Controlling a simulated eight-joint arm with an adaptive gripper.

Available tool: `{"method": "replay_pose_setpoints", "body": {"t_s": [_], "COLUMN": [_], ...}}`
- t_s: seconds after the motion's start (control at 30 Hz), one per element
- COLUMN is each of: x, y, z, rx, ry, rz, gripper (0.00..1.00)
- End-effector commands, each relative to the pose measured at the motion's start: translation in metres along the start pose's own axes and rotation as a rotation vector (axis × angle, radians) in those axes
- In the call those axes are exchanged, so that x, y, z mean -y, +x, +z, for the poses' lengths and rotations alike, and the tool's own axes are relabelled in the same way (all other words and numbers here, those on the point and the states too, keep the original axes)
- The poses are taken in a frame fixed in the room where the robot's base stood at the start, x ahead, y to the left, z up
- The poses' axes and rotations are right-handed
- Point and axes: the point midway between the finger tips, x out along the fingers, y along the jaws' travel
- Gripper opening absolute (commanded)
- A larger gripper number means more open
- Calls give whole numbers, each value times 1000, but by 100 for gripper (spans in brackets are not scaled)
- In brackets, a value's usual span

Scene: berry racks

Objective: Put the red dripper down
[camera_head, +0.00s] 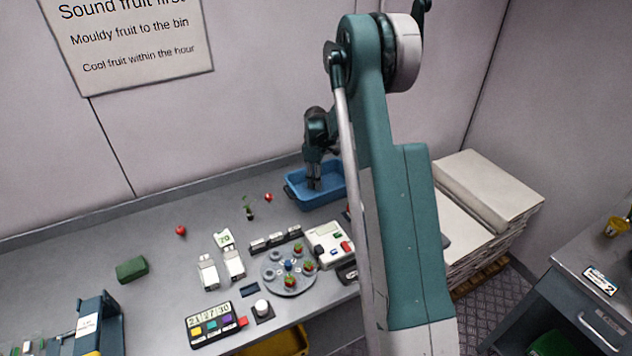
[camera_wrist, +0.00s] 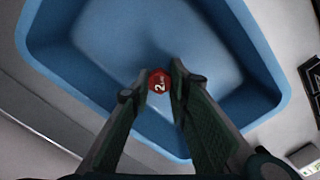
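The red dripper (camera_wrist: 159,82), a small faceted piece with a white "2" marking on top, sits between my fingertips in the wrist view. My gripper (camera_wrist: 159,86) is closed against its two sides, over the inside of a blue tub (camera_wrist: 245,35). In the head view, my gripper (camera_head: 314,186) points down into the blue tub (camera_head: 296,196) at the back of the bench. The dripper cannot be made out there. Whether it touches the tub floor is not clear.
A round plate (camera_head: 268,284) with several red and green pieces stands in front of the tub. A white device (camera_head: 328,245) is close by. A green block (camera_head: 131,269) lies to the left. Tub walls surround my fingers.

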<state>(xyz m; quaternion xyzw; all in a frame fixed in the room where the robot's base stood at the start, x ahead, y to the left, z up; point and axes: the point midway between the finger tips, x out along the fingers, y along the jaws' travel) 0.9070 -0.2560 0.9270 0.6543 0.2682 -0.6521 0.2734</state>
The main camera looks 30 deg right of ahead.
Motion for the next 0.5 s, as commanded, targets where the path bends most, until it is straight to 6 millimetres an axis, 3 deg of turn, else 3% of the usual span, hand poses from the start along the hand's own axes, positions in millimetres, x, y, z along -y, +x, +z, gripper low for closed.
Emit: {"method": "replay_pose_setpoints", "body": {"t_s": [0.33,0.43,0.5], "x": [0,0,0], "y": [4,3,3], "z": [0,0,0], "rx": [0,0,0], "ry": [0,0,0], "rz": [0,0,0], "gripper": [14,31,33]}}
